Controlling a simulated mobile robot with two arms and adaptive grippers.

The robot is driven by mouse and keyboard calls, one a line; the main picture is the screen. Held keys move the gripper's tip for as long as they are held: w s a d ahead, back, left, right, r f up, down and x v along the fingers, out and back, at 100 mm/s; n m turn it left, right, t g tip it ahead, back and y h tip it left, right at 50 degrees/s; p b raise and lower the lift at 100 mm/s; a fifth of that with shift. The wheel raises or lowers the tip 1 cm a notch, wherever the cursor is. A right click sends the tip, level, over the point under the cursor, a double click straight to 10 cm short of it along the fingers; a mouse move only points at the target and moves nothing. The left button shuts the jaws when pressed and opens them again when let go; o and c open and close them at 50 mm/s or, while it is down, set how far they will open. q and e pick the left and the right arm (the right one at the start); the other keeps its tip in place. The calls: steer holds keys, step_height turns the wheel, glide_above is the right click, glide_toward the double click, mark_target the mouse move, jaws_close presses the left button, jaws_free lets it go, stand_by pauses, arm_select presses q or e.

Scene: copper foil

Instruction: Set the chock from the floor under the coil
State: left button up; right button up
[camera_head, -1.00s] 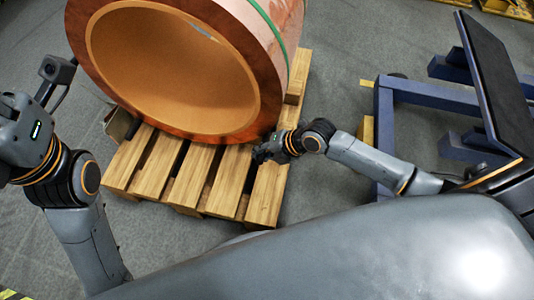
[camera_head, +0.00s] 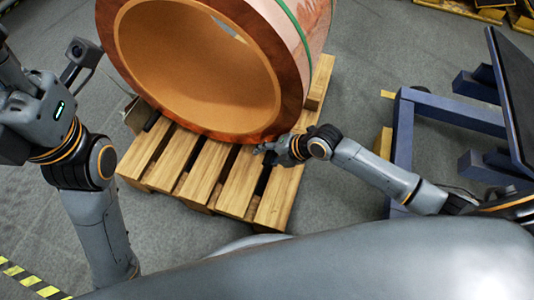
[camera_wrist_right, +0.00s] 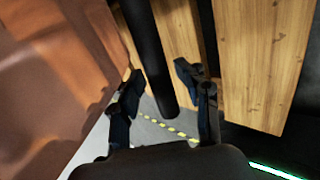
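The large copper coil (camera_head: 203,67) lies on its side on a wooden pallet (camera_head: 237,181), its open end facing me. My right gripper (camera_head: 262,149) is low beside the coil's lower right edge, above the pallet boards. In the right wrist view its fingers (camera_wrist_right: 158,78) are apart, with a dark rounded bar (camera_wrist_right: 154,45) seen between them. The bar may be the chock; I see no contact with the fingers. Another dark bar end (camera_head: 151,121) sticks out at the coil's lower left. No chock on the floor is identifiable. My left wrist is at the left edge, its fingers out of view.
A blue metal frame (camera_head: 403,135) stands on the floor to the right. Yellow-black tape (camera_head: 32,281) marks the floor at lower left. The grey floor in front of the pallet is clear.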

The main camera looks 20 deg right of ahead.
steer(key=shift+s+d, duration=0.1)
steer(key=shift+d+r, duration=0.15)
steer(key=v, duration=1.1)
steer(key=shift+s+r, duration=0.15)
steer(key=shift+s, duration=0.05)
steer(key=shift+d, duration=0.2)
